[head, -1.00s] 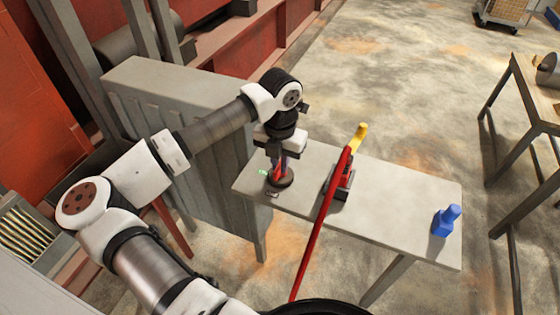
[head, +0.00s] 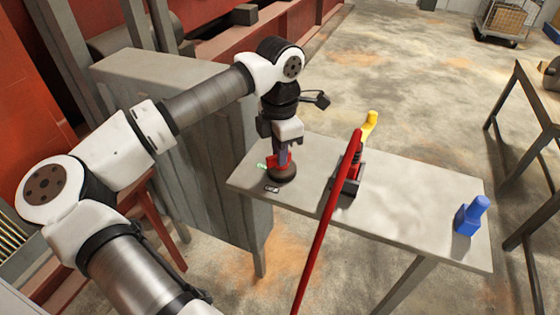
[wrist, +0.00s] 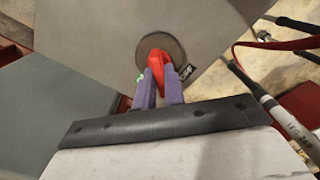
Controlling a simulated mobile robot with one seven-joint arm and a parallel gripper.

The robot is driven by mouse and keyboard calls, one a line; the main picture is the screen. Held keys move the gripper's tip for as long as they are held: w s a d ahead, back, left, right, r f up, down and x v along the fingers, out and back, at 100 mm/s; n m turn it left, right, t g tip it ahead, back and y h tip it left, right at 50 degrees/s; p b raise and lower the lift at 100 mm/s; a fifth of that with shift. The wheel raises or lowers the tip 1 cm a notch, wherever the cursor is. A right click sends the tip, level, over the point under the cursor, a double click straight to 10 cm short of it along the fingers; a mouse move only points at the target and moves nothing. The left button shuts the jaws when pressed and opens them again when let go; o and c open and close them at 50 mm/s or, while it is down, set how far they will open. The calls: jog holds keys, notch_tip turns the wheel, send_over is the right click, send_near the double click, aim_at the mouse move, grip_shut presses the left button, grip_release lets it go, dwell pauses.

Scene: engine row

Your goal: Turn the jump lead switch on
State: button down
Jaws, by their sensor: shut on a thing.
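The jump lead switch has a round dark base (head: 283,174) on the left end of the grey table, with a red handle (wrist: 156,65) standing up from it. In the head view my gripper (head: 281,156) points down over the switch from above. In the wrist view my gripper's purple fingers (wrist: 159,86) are closed about the red handle, one on each side. The fingers hide part of the handle. A small black-and-white label (head: 272,188) lies beside the base, and a small green mark (head: 261,166) shows at its left.
A red and black device with a yellow lever (head: 370,124) stands on the table (head: 415,205) to the right, with a long red bar or lead (head: 325,225) in front. A blue object (head: 471,215) is at the right end. A grey cabinet (head: 200,150) stands close at left.

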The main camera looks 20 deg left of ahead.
jog(key=m+b, duration=0.2)
jog(key=m, duration=0.2)
jog(key=shift+w+f+m, duration=0.1)
jog(key=shift+m, duration=0.2)
jog(key=m+b, duration=0.2)
jog(key=m, duration=0.2)
jog(key=shift+w+a+m, duration=0.1)
jog(key=shift+m, duration=0.3)
jog(key=c, duration=1.5)
grip_release()
jog(key=shift+r, duration=0.2)
notch_tip(320, 180, up, 14)
jog(key=shift+f, duration=0.15)
